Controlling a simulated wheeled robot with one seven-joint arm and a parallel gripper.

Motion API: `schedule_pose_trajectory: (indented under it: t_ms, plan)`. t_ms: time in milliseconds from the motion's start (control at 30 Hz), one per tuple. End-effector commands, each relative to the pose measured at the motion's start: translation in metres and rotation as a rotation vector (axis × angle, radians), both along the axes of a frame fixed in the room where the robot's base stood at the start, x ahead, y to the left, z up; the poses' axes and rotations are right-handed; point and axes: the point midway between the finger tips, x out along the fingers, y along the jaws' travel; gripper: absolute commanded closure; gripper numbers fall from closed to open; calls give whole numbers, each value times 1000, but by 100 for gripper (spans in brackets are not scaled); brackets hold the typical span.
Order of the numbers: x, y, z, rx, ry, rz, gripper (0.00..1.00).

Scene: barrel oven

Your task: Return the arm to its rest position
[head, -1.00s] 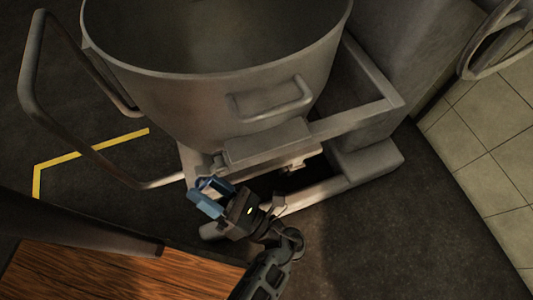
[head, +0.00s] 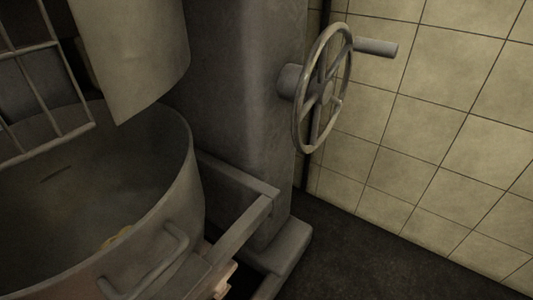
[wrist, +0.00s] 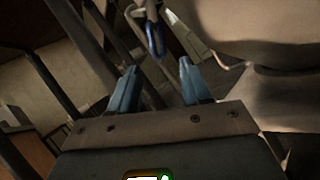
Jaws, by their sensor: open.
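My gripper (wrist: 157,88) shows in the wrist view with its two blue fingers spread apart. It is open, and nothing sits between the fingertips. A dark bar with a blue looped part (wrist: 154,35) shows beyond the fingertips, apart from them as far as I can tell. In the head view my arm and gripper are out of the picture.
A large metal bowl (head: 190,165) with a side handle (head: 150,268) stands at the left in the head view, on a metal frame (head: 235,232). A spoked handwheel (head: 322,88) sticks out before the tiled wall (head: 440,130). Dark floor (head: 370,262) at lower right is clear.

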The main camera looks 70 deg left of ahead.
Motion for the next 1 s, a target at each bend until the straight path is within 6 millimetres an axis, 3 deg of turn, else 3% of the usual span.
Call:
schedule_pose_trajectory:
  t_ms: [167, 333, 567, 767, 1000]
  plan:
    - [-1, 1, 2, -11, 18, -26, 52]
    - [4, 5, 17, -88, 150, -201, 52]
    - [49, -7, 52, -249, 519, -538, 52]
    - [100, -52, 76, -343, 918, -763, 52]
    - [146, -144, 95, -363, 1457, -924, 52]
